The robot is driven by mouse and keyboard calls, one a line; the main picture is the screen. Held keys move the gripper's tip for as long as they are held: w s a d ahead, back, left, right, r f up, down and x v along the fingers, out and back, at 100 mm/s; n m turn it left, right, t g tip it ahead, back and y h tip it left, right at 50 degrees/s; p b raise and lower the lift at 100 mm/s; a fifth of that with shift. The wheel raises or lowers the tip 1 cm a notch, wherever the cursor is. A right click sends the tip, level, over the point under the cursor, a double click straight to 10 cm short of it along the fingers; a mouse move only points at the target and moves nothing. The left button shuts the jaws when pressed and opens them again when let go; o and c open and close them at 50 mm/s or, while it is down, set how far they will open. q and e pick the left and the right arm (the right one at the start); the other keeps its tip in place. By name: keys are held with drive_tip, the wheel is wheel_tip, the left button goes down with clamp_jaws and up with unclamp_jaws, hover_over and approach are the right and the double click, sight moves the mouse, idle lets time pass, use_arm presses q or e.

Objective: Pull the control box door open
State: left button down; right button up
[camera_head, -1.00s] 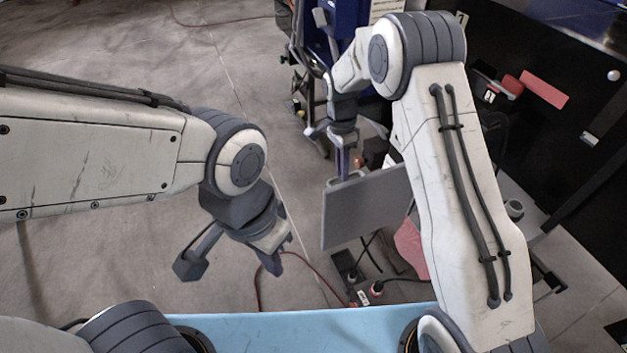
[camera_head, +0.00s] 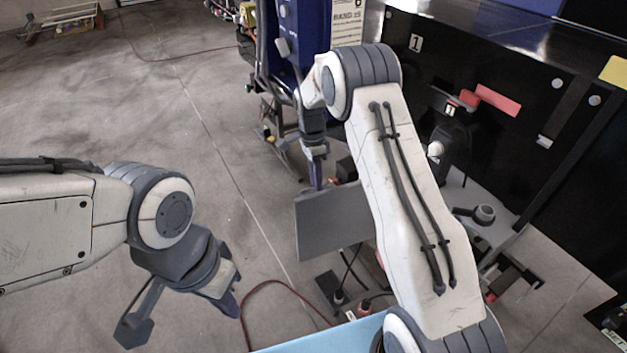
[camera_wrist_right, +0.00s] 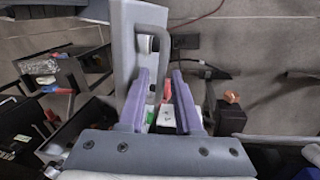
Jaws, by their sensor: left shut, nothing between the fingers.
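The control box door is a flat grey panel (camera_head: 328,228) low in the middle of the head view. In the right wrist view the grey panel (camera_wrist_right: 124,45) carries a bent grey bar handle (camera_wrist_right: 163,42). My right gripper (camera_head: 317,188) is at the panel's top edge in the head view. In the right wrist view my right gripper (camera_wrist_right: 160,75) has its two purple fingers apart, with the handle's lower end in line with the gap. I cannot see finger contact with the handle. My left gripper (camera_head: 232,308) is shut and empty over the floor, left of the panel.
A blue cabinet (camera_head: 300,35) on a wheeled frame stands behind my right arm. A black machine (camera_head: 460,60) fills the right side. A red cable (camera_head: 262,285) and a dark power strip (camera_head: 330,290) lie on the floor below the panel.

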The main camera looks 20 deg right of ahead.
drive_tip(key=shift+a, duration=0.15)
wheel_tip(320, 180, up, 10)
drive_tip(key=w+b, duration=0.2)
drive_tip(key=shift+r, duration=0.15)
drive_tip(key=shift+a, duration=0.1)
idle(0.4)
